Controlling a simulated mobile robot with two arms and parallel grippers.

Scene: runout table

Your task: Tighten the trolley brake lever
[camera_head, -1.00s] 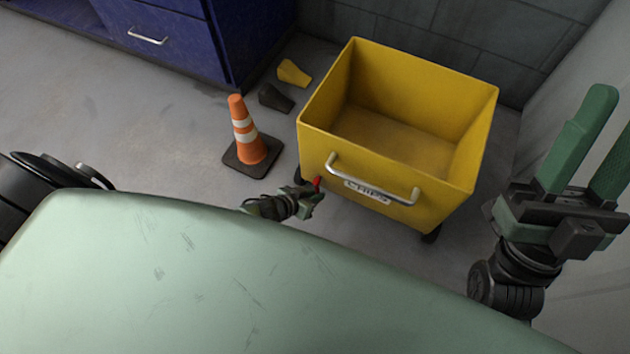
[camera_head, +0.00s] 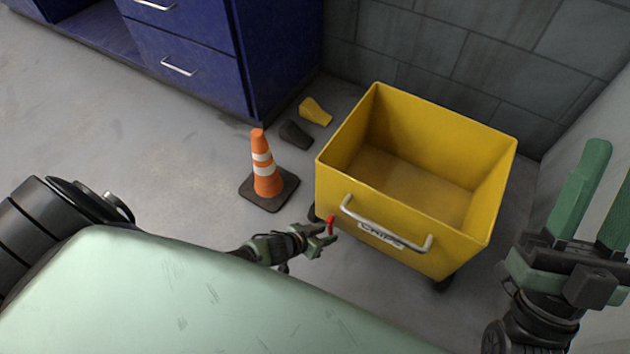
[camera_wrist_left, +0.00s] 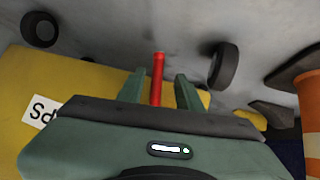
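The yellow trolley (camera_head: 462,250) stands on the floor with its silver handle (camera_head: 388,230) and label facing me. The red brake lever (camera_head: 331,223) shows low at its left front corner. My left gripper (camera_head: 324,238) is at the lever. In the left wrist view the lever (camera_wrist_left: 157,78) stands upright between the two green fingers (camera_wrist_left: 160,90), with a gap visible on each side. The left gripper is open around it; contact is not visible. My right gripper (camera_head: 606,190) is open and empty, raised right of the trolley.
An orange cone (camera_head: 265,170) stands on the floor left of the trolley. A black wedge (camera_head: 295,134) and a yellow wedge (camera_head: 315,112) lie behind it. A blue drawer cabinet (camera_head: 200,60) stands at the back left. A grey block wall (camera_head: 450,50) is close behind the trolley.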

